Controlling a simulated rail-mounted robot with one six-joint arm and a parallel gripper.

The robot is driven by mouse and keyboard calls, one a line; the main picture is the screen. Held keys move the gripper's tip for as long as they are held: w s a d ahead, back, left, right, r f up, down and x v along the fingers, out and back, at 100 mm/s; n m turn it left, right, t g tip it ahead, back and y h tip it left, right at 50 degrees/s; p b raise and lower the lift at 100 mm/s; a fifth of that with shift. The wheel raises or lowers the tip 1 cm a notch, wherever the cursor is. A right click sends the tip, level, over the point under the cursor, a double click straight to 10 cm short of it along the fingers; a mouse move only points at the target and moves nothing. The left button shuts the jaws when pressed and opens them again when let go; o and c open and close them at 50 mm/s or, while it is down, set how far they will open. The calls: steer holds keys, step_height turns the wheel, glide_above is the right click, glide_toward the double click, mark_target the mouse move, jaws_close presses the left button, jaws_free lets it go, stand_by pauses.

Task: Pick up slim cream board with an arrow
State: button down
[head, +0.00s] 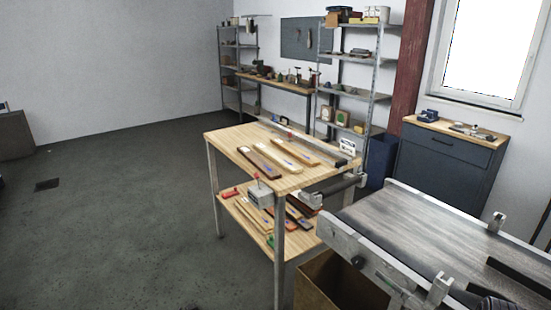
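Several long slim boards lie side by side on the wooden top of a metal-legged table (229,140). A cream board (276,156) lies between a dark brown board (259,162) and an orange-brown board (296,152). More boards, some of them pale (257,215), lie on the table's lower shelf. The boards carry small marks, too small to tell which is an arrow. My gripper is not in view.
A grey conveyor (440,235) fills the lower right, with an open cardboard box (318,285) below it. A blue bin (381,160) and dark cabinet (445,165) stand behind. Metal shelves (350,92) line the back wall.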

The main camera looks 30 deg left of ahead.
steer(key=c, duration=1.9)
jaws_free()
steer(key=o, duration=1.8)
